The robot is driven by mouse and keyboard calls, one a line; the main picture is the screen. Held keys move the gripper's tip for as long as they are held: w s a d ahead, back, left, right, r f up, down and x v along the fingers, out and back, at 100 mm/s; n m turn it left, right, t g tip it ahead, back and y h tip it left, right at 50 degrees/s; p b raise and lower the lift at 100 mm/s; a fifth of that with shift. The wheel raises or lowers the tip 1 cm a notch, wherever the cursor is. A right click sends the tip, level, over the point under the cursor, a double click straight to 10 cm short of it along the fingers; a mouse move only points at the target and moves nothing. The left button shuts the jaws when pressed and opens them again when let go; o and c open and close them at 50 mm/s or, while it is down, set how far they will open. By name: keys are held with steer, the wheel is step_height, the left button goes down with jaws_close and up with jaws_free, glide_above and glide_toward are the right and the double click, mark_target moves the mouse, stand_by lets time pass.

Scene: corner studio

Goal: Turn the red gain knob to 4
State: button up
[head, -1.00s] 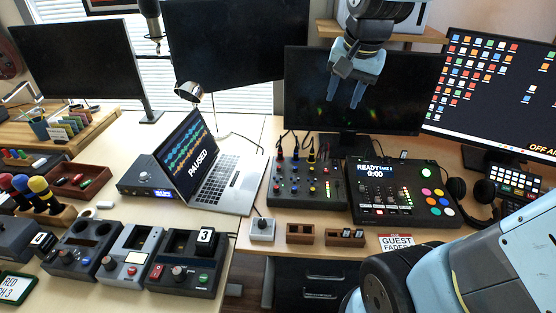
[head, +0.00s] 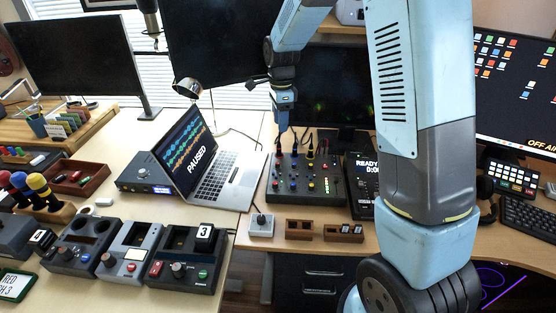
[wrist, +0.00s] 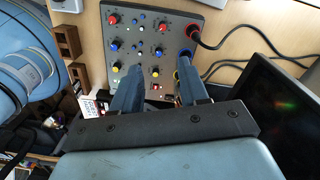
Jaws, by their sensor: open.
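The grey mixer (head: 274,193) stands on the desk right of the laptop, with red, blue and yellow knobs. In the wrist view its panel (wrist: 140,33) shows a red knob (wrist: 113,19) near the upper left and another red knob (wrist: 163,26) near the upper right. I cannot read labels, so which one is the gain knob, and its setting, is unclear. My gripper (wrist: 160,88) is open and empty, its fingers above the mixer. In the head view my gripper (head: 283,126) hangs over the mixer's back edge, pointing down.
Cables with coloured plugs (head: 310,152) rise from the mixer's back. The laptop (head: 228,182) stands to its left and a dark monitor (head: 335,90) behind. A black controller (head: 361,205) on the right is partly hidden by my arm. Small wooden boxes (head: 299,229) lie in front.

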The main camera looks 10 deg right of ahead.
mark_target(278, 163)
steer(key=shift+m, duration=0.4)
steer(key=f, duration=1)
steer(key=a+f, duration=0.1)
steer(key=f, duration=0.5)
steer(key=shift+w, duration=0.1)
jaws_close()
steer(key=shift+d, duration=0.1)
